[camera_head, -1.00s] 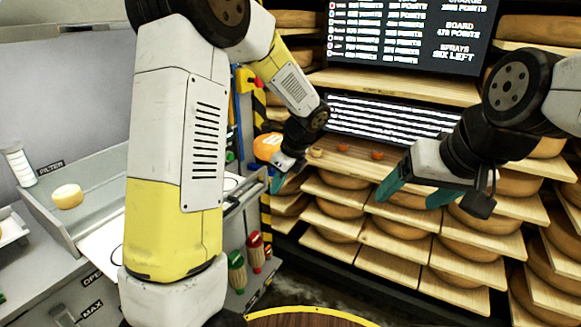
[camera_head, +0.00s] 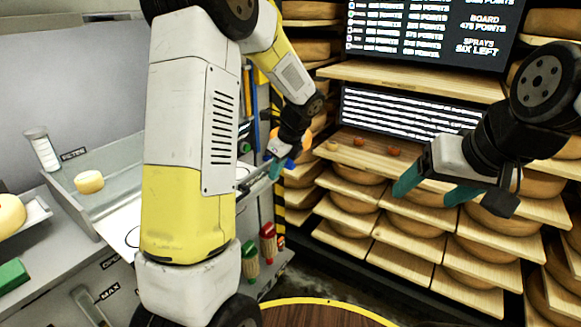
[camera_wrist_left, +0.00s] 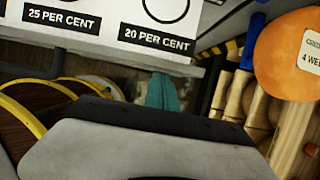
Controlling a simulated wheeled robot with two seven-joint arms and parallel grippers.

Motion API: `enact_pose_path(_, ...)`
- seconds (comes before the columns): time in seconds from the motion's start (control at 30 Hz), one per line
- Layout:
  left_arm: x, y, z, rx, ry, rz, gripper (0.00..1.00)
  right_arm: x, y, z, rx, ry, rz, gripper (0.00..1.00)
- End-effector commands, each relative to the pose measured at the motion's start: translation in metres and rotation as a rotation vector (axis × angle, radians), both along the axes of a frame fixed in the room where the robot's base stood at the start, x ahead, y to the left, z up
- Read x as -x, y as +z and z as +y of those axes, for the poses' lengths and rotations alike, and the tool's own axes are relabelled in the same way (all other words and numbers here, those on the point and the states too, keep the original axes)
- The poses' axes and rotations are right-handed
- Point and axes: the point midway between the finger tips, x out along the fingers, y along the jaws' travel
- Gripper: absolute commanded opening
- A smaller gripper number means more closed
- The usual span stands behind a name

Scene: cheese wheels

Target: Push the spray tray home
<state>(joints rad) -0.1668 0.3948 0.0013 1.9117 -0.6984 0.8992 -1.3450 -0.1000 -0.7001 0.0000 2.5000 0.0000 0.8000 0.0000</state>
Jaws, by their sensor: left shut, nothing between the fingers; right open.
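A grey open tray or trough (camera_head: 72,207) lies at the left of the head view, with a small yellow cheese (camera_head: 89,182) in it. A white sheet with round outlines (camera_head: 122,222) lies beside it, partly behind my left arm. I cannot tell for sure which part is the spray tray. In the left wrist view a white panel edge (camera_wrist_left: 100,50) reads 25 per cent and 20 per cent. My left gripper (camera_head: 278,169) is shut and empty near the counter's right end. Its teal fingers (camera_wrist_left: 164,92) show just below that panel. My right gripper (camera_head: 434,190) is open and empty before the shelves.
Racks of cheese wheels on boards (camera_head: 420,215) fill the right. An orange ball-like thing (camera_wrist_left: 285,60) with a label is close to my left gripper. A round yellow-rimmed top (camera_head: 320,312) stands in front.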

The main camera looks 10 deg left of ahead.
Motion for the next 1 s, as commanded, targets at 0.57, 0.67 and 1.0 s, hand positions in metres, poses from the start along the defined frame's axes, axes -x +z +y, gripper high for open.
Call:
enact_pose_path(0.57, -0.048, 0.000, 0.119, -0.001, 0.007, 0.000, 0.00, 0.000, 0.000, 0.000, 0.000, 0.000, 0.000, 0.75)
enact_pose_path(0.67, -0.054, 0.000, 0.134, -0.001, 0.004, 0.000, 0.00, 0.000, 0.000, 0.000, 0.000, 0.000, 0.000, 0.75)
enact_pose_path(1.0, -0.065, 0.000, 0.157, -0.001, 0.002, 0.000, 0.00, 0.000, 0.000, 0.000, 0.000, 0.000, 0.000, 0.75)
